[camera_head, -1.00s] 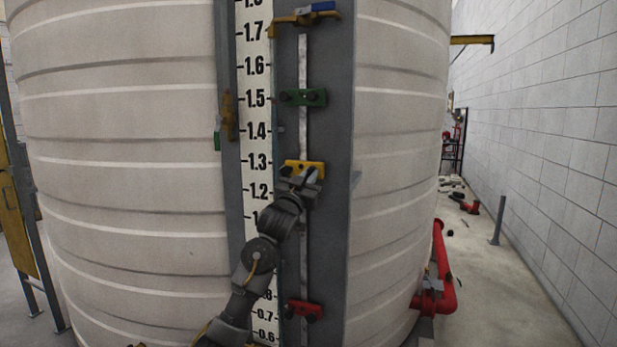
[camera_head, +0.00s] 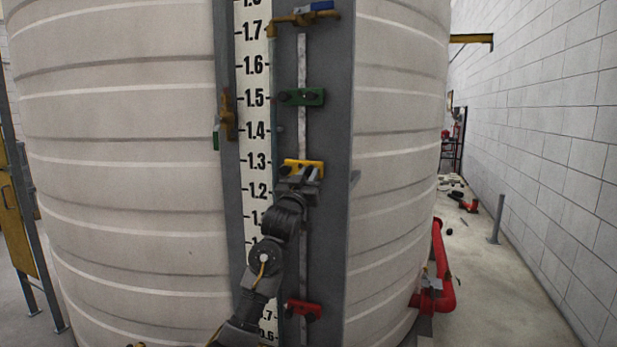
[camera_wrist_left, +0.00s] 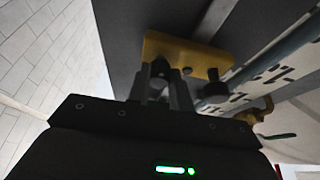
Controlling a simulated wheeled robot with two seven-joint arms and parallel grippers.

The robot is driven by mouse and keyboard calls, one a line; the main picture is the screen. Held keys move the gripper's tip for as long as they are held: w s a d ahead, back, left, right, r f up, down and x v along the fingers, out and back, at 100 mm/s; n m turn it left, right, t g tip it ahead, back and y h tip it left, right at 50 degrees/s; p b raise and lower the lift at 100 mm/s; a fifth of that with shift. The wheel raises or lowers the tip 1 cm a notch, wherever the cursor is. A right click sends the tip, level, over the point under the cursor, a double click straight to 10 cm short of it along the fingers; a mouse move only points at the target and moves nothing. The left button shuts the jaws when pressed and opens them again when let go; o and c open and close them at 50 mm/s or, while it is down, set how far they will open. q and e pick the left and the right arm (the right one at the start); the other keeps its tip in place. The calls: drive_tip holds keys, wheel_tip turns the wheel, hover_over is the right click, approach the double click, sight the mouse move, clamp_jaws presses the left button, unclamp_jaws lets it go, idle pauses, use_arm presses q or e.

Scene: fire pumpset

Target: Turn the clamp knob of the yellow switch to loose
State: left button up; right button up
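The yellow switch (camera_head: 305,164) is a small block on the vertical metal strip beside the scale, near the 1.3 mark. It also shows in the left wrist view (camera_wrist_left: 190,52). One dark knob of it (camera_head: 284,170) is free on the scale side, also in the wrist view (camera_wrist_left: 215,90). My left gripper (camera_head: 306,172) is at the switch's other end. In the wrist view its fingers (camera_wrist_left: 161,82) stand apart, one on each side of the other dark knob (camera_wrist_left: 160,70). Whether they touch that knob is unclear. My right gripper is not in view.
A green switch (camera_head: 303,97) sits above on the strip and a red switch (camera_head: 303,309) below. A blue-handled valve (camera_head: 318,8) is at the top. The big ribbed tank (camera_head: 130,190) stands behind, with a red pipe (camera_head: 440,270) at its right.

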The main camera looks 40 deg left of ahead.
use_arm(q)
drive_tip(key=shift+o, duration=1)
